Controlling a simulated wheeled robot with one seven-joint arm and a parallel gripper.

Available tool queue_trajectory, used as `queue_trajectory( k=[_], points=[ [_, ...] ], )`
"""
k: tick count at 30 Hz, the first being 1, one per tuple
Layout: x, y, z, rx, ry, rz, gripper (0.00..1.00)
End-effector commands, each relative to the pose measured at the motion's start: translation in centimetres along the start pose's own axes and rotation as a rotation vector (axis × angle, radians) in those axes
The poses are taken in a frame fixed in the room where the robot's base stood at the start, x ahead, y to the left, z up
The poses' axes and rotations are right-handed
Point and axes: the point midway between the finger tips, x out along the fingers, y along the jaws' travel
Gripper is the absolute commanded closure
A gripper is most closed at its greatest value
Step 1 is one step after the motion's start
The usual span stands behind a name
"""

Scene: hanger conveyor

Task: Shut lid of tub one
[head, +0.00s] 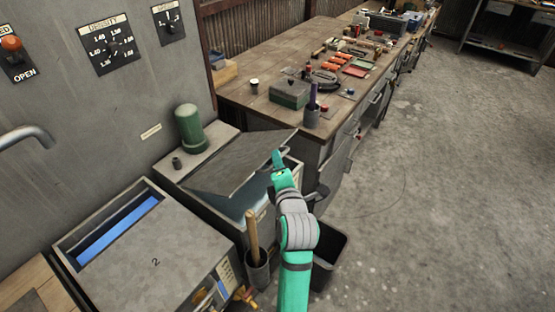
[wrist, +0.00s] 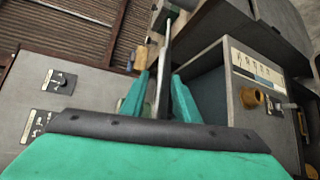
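The tub with the raised lid (head: 240,165) stands in the middle of the head view, beside the tub marked 2; I take it as tub one, though no number shows on it. Its grey lid is tilted up, and pale blue shows in the opening below. My teal gripper (head: 278,165) is at the lid's right edge. In the wrist view, my two fingers (wrist: 161,85) stand apart, with the thin lid edge (wrist: 166,65) between them. Gaps show beside it, so the fingers do not look clamped. The tub's body (wrist: 235,95) is at the right there.
A wooden handle (head: 252,235) stands in a holder between the tubs. A dark bin (head: 330,245) is beside my arm. A cluttered workbench (head: 250,72) is behind; open floor lies right.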

Motion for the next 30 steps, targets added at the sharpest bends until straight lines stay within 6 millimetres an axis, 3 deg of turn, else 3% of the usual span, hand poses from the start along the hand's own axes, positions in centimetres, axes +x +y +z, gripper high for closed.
queue_trajectory(
  k=[6, 16, 17, 20, 30],
  points=[
    [2.0, 0.0, 0.0, 0.001, 0.0, 0.0, 0.72],
    [2.4, 0.0, 0.0, 0.001, -0.001, 0.0, 0.72],
    [2.3, 0.0, 0.0, 0.001, -0.001, 0.0, 0.74],
    [2.3, 0.0, 0.0, 0.001, -0.001, 0.0, 0.98],
    [2.2, -0.6, 0.5, 0.01, -0.006, 0.006, 1.0]
  ],
)
